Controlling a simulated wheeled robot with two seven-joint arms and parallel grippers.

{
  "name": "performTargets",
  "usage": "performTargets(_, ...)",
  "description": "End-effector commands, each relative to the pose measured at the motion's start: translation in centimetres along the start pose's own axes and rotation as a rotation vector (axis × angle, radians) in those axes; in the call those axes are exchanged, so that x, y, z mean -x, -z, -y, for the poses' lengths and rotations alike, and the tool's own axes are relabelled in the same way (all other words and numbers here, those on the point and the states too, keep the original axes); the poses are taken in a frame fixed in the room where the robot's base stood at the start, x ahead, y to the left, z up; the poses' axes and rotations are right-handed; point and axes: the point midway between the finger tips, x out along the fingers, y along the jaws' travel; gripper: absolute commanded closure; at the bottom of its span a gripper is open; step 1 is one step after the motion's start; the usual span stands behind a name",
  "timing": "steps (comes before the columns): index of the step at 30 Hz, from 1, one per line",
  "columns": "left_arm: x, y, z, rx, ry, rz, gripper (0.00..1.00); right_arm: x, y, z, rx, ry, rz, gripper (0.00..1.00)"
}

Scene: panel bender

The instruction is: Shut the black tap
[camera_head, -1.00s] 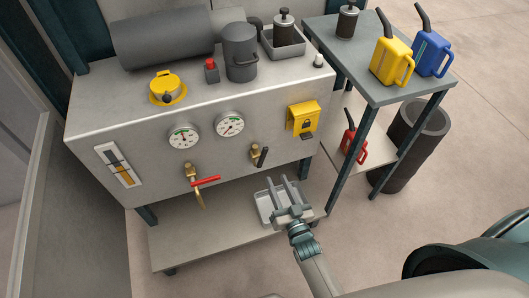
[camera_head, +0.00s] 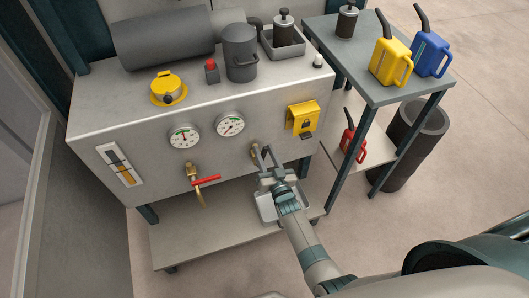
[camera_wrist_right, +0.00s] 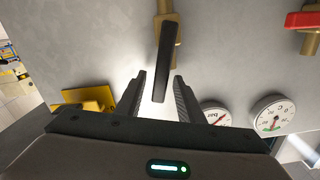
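The black tap has a brass body (camera_head: 254,153) low on the right of the grey panel. In the head view its black lever is mostly hidden by my right gripper (camera_head: 264,158). In the right wrist view the black lever (camera_wrist_right: 166,62) runs down from the brass body (camera_wrist_right: 167,20), roughly in line with it. My right gripper (camera_wrist_right: 160,76) is open there, with one finger on each side of the lever's free end. I see a gap on both sides and cannot tell the depth. My left gripper is not in view.
A red-handled tap (camera_head: 205,181) is left of the black one. Two gauges (camera_head: 184,136) (camera_head: 230,124) and a yellow lock box (camera_head: 302,118) are on the panel. A metal tray (camera_head: 267,207) stands on the shelf below my gripper. A side table (camera_head: 385,92) is at right.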

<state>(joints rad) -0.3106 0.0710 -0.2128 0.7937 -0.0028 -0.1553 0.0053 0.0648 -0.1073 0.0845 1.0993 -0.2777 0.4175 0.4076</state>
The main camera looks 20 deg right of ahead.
Motion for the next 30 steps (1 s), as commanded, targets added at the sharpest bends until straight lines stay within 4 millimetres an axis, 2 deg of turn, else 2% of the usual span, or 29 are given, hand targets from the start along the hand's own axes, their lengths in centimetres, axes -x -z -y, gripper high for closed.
performTargets(8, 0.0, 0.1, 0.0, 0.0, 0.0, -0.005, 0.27, -0.1, 0.0, 0.0, 0.0, 0.0, 0.0, 0.66)
performTargets(12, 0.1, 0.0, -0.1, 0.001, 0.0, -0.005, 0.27, -0.1, 0.0, 0.0, 0.0, 0.0, 0.0, 0.97)
performTargets(13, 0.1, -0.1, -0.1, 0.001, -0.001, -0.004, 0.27, -0.1, 0.0, 0.0, 0.0, 0.0, 0.0, 1.0)
performTargets(21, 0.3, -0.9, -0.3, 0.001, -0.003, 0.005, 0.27, 0.0, 0.0, -0.1, -0.006, 0.0, 0.0, 1.0)
performTargets(30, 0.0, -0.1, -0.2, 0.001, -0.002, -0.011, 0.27, 0.0, -0.1, -0.7, -0.085, 0.0, 0.001, 1.0)
